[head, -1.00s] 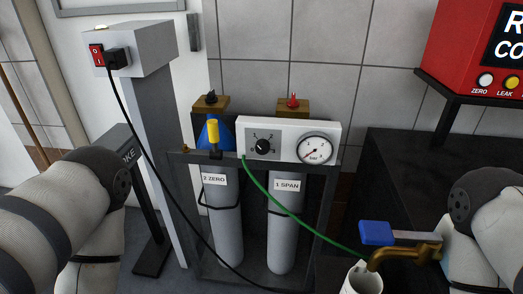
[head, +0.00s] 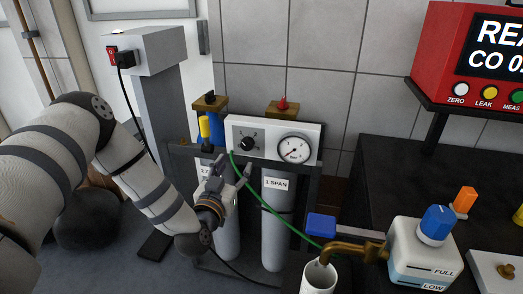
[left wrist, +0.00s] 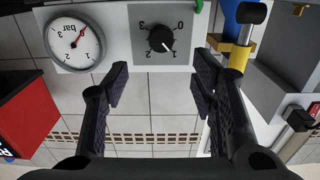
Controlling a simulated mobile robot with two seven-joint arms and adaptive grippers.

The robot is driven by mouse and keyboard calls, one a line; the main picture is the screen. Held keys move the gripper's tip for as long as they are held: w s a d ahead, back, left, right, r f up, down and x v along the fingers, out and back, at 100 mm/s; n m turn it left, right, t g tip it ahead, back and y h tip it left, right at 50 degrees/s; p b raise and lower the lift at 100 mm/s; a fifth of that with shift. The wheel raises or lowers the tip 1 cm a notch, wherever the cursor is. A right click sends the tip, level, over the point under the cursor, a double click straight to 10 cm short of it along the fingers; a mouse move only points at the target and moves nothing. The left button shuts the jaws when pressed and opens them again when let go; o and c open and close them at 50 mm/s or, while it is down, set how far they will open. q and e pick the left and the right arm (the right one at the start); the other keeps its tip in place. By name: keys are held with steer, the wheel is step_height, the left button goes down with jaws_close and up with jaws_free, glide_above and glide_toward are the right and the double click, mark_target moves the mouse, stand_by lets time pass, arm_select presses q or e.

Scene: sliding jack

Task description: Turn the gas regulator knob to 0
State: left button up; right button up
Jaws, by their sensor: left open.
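The regulator knob (head: 247,144) is black and round, on a grey plate on the white panel (head: 229,133). In the left wrist view, which is upside down, the knob (left wrist: 160,38) has a white mark pointing near 1 on a 0 to 3 scale. My left gripper (head: 230,168) is open and empty, just below the panel in the head view. In the left wrist view its fingers (left wrist: 159,75) are apart, with the knob between and beyond them, not touched. My right gripper is not in view.
A pressure gauge (head: 294,149) sits beside the knob, its needle near 0. A green hose (head: 266,207) runs down from the panel. A labelled cylinder (head: 274,230) stands below.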

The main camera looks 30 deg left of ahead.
mark_target(246, 147)
arm_select(q)
steer(key=x, duration=0.3)
steer(key=b+x, duration=0.1)
steer(key=x, duration=0.2)
steer(key=f+x, duration=0.1)
steer(key=x, duration=0.2)
steer(key=shift+w+a, duration=0.15)
steer(key=shift+w, duration=0.05)
steer(key=shift+w+a+r, duration=0.1)
steer(key=shift+w+r, duration=0.1)
steer(key=shift+w, duration=0.25)
steer(key=c, duration=1.1)
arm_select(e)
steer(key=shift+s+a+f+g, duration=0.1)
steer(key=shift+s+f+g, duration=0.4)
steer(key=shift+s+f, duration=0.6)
